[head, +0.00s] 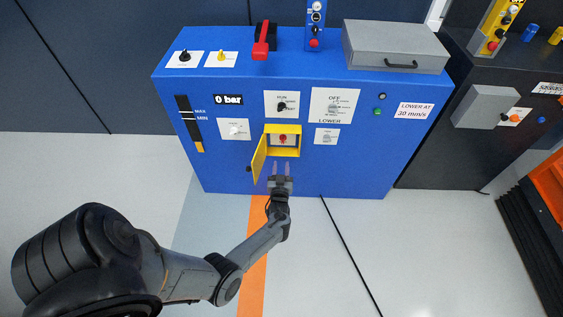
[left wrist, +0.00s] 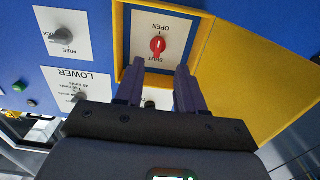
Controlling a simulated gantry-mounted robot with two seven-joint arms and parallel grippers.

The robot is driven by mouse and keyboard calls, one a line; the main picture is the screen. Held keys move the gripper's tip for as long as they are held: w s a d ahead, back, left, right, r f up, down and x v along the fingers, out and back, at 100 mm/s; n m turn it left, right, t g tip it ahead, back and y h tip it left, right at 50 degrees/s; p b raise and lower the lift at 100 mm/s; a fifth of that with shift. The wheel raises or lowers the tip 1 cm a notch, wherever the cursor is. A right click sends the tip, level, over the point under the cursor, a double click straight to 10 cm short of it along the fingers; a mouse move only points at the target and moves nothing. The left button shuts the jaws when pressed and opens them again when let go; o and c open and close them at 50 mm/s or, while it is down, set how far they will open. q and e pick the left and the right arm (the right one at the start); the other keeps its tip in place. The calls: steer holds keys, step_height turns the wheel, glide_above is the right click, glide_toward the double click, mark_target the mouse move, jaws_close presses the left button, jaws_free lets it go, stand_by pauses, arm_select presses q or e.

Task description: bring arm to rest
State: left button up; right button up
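My left gripper (head: 281,168) is in front of the blue control cabinet (head: 222,170), just below the open yellow box (head: 297,150). Its two fingers are apart with nothing between them; the left wrist view also shows the open fingers (left wrist: 159,85). Inside the yellow box is a red knob (head: 283,139) on a white plate marked OPEN and SHUT. The knob (left wrist: 157,45) stands upright beyond the fingertips, apart from them. The box's yellow door (head: 259,158) hangs open to the left in the head view. My right gripper is not in view.
The cabinet carries several knobs, a red lever (head: 262,42), a green button (head: 377,111) and a grey case (head: 395,45) on top. A dark cabinet (head: 450,150) stands to the right. A black cable (head: 350,252) lies on the floor; the floor around it is clear.

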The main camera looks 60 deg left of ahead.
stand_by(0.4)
arm_select(q)
steer(key=d+r+m+h+p, duration=0.6)
steer(key=d+r+h+p, duration=0.45)
steer(key=d+r, duration=0.35)
steer(key=s+d+r+m+g+h+p, duration=0.5)
steer(key=s+d+r+m+g+p, duration=0.3)
steer(key=s+d+r, duration=1.15)
step_height(320, 180, up, 36)
steer(key=s+n+t+p, duration=0.1)
steer(key=p, duration=3.7)
steer(key=shift+s+f+t, duration=0.25)
steer(key=shift+s+t, duration=0.05)
steer(key=shift+a, duration=0.1)
